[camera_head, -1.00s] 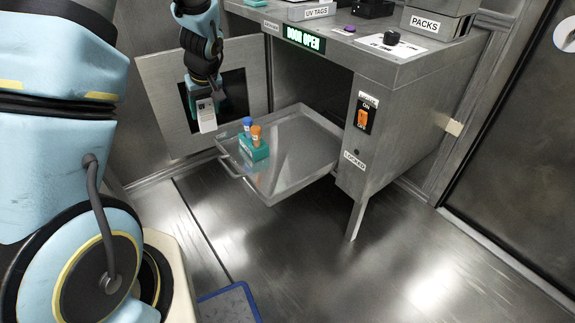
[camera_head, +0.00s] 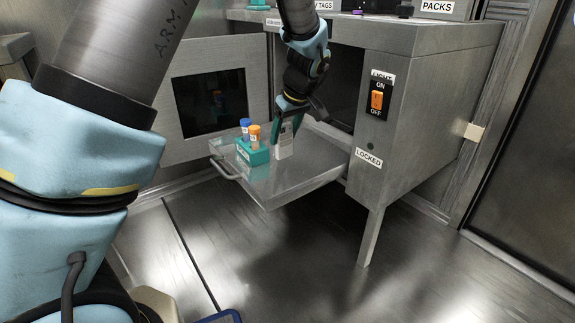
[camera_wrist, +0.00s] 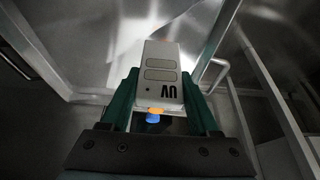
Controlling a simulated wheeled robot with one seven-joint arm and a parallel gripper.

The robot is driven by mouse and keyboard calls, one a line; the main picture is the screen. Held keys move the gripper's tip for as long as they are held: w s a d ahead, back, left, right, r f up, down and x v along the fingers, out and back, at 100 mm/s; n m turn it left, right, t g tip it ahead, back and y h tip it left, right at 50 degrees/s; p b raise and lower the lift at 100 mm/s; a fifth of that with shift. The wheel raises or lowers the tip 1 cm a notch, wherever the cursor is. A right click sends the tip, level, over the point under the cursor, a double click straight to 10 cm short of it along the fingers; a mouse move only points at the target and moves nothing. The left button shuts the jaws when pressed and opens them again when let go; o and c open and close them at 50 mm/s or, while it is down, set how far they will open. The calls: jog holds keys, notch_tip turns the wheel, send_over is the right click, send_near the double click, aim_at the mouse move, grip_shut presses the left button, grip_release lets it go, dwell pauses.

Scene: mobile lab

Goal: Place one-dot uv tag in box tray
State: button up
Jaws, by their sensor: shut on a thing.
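The white UV tag (camera_head: 285,143) is upright between the fingers of my gripper (camera_head: 287,115), over the tray's far part. The wrist view shows its face with "UV", two grey panels and one small dark dot (camera_wrist: 160,80). My gripper (camera_wrist: 158,88) is shut on the tag, with a teal finger on each side. The steel box tray (camera_head: 285,182) is pulled out of the box. A teal rack (camera_head: 252,153) with a blue-capped vial (camera_head: 246,124) and an orange-capped vial (camera_head: 254,132) stands on it, left of the tag. I cannot tell whether the tag touches the tray.
The steel box (camera_head: 425,110) stands right of the tray, with an orange switch (camera_head: 377,99) marked ON and OFF and a LOCKED label (camera_head: 369,159). Its open door (camera_head: 210,61) with a dark window is at the left. The tray's right part is bare.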

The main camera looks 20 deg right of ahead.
notch_tip(320, 180, down, 9)
jog(key=b, duration=0.3)
jog(key=shift+f, duration=0.1)
jog(key=o, duration=1.4)
jog(key=shift+c, duration=0.2)
